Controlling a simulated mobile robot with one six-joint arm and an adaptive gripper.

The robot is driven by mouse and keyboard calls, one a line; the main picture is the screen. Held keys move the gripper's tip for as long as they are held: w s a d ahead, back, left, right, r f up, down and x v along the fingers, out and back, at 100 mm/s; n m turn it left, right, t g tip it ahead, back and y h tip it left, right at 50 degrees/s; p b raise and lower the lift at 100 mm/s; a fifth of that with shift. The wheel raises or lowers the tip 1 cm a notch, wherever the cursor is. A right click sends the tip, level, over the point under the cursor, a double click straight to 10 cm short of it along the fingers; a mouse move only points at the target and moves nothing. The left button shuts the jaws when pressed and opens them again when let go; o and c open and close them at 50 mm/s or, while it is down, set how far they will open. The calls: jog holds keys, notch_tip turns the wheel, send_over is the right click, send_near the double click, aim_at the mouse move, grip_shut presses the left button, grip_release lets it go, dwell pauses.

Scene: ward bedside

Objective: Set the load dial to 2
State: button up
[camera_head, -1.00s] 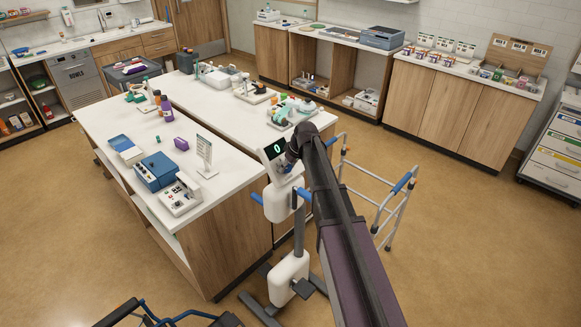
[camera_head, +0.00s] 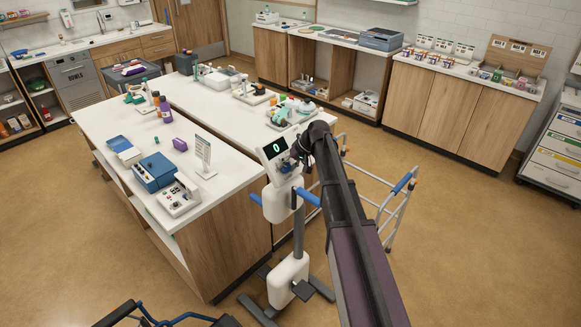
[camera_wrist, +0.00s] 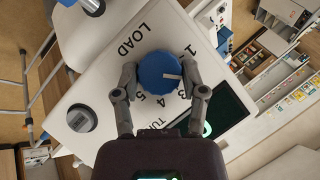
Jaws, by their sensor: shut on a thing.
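The blue load dial (camera_wrist: 158,76) sits on a white panel marked LOAD in the wrist view. My gripper (camera_wrist: 160,74) is shut on it, one finger on each side. The dial's white pointer line faces right, towards my right finger. A 1 shows above that finger and several higher numbers below the dial; the 2 is not clearly readable and may be hidden by the finger. In the head view the dial (camera_head: 285,166) is on the upright device (camera_head: 270,150), with my gripper (camera_head: 292,160) at its right. The device's screen (camera_head: 275,147) reads 0.
A white bench (camera_head: 233,165) with several items stands left of the device. A walking frame (camera_head: 398,192) stands close on the right of my arm. The dark screen (camera_wrist: 222,108) lies beside my right finger. A round grey button (camera_wrist: 81,118) is at lower left.

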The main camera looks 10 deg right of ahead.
jog(key=shift+w, duration=0.25)
jog(key=o, duration=1.2)
jog(key=shift+w+a, duration=0.1)
jog(key=shift+c, duration=0.2)
jog(key=shift+s, duration=0.2)
jog(key=shift+f, duration=0.1)
jog(key=s+f+g+h+b, duration=0.1)
jog(key=s+f+h+b, duration=0.2)
jog(key=s, duration=1.1)
jog(key=s+d+f+m+g+h+b, duration=0.1)
jog(key=s+f+h+b, duration=0.2)
jog(key=s, duration=1.2)
notch_tip(320, 180, down, 3)
jog(key=shift+s+f, duration=0.15)
jog(key=shift+s, duration=0.15)
